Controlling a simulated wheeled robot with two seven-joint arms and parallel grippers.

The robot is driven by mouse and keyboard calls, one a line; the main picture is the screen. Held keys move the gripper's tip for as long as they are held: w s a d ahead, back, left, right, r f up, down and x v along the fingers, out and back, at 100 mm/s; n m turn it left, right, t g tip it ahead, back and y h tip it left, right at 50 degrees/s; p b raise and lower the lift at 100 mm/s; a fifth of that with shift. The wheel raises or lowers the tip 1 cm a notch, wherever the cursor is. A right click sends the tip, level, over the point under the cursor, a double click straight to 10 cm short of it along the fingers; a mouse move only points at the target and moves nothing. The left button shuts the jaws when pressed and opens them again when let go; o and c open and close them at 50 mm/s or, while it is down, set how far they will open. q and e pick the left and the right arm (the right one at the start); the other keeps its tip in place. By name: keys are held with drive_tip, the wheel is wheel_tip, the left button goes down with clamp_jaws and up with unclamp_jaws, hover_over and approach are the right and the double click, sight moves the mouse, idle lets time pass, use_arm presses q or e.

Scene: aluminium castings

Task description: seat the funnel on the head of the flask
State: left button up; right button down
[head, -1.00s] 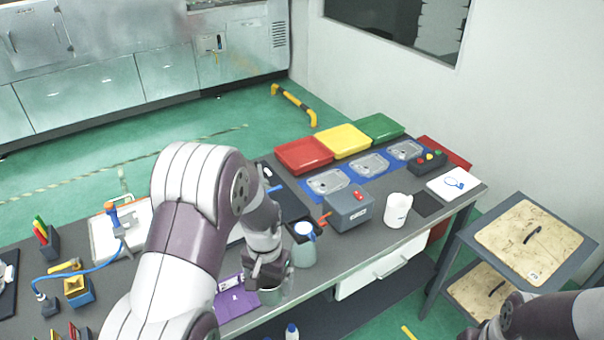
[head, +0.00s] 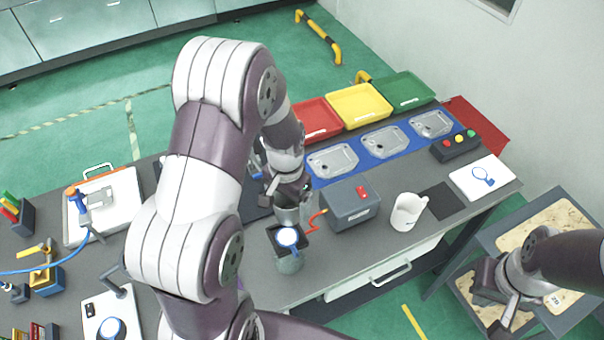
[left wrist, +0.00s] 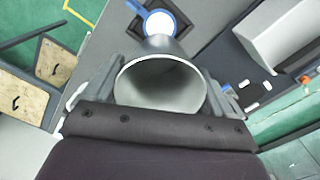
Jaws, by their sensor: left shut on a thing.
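My left gripper (head: 288,192) is shut on the grey metal funnel (head: 287,215) and holds it above the bench. In the left wrist view the funnel (left wrist: 160,85) sits between the fingers, its wide round mouth facing the camera.
A grey box (head: 350,205) with a red button and a white mug (head: 407,212) stand right of the flask. Red, yellow (head: 359,105) and green trays line the back, with clear-lidded castings on a blue mat before them. My left arm covers much of the bench's left part.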

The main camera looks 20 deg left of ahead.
sight(282, 210)
use_arm(q)
drive_tip(key=shift+w, duration=0.1)
drive_tip(key=s, duration=0.1)
drive_tip(key=s+r, duration=0.1)
drive_tip(key=s, duration=0.1)
drive_tip(key=shift+s+d+r, duration=0.1)
drive_tip(key=shift+s+r, duration=0.05)
drive_tip(key=shift+s, duration=0.15)
drive_tip(key=w+f+b, duration=0.1)
drive_tip(key=w+f, duration=0.1)
drive_tip(key=f, duration=0.1)
drive_tip(key=shift+f+b, duration=0.2)
drive_tip(key=shift+b, duration=0.15)
drive_tip(key=shift+s+f+b, duration=0.2)
drive_tip(key=shift+f+b, duration=0.2)
drive_tip(key=shift+f, duration=0.05)
drive_tip(key=shift+s+f+b, duration=0.2)
drive_tip(key=shift+f+b, duration=0.15)
drive_tip(key=shift+f, duration=0.1)
drive_tip(key=shift+s+f, duration=0.15)
drive_tip(key=shift+f, duration=0.15)
drive_tip(key=shift+f+b, duration=0.2)
drive_tip(key=shift+b, duration=0.15)
drive_tip(key=shift+w+f, duration=0.15)
drive_tip(key=shift+w, duration=0.2)
drive_tip(key=shift+s, duration=0.25)
use_arm(e)
drive_tip(key=s+f, duration=0.2)
drive_tip(key=f, duration=0.1)
drive_tip(key=shift+s, duration=0.2)
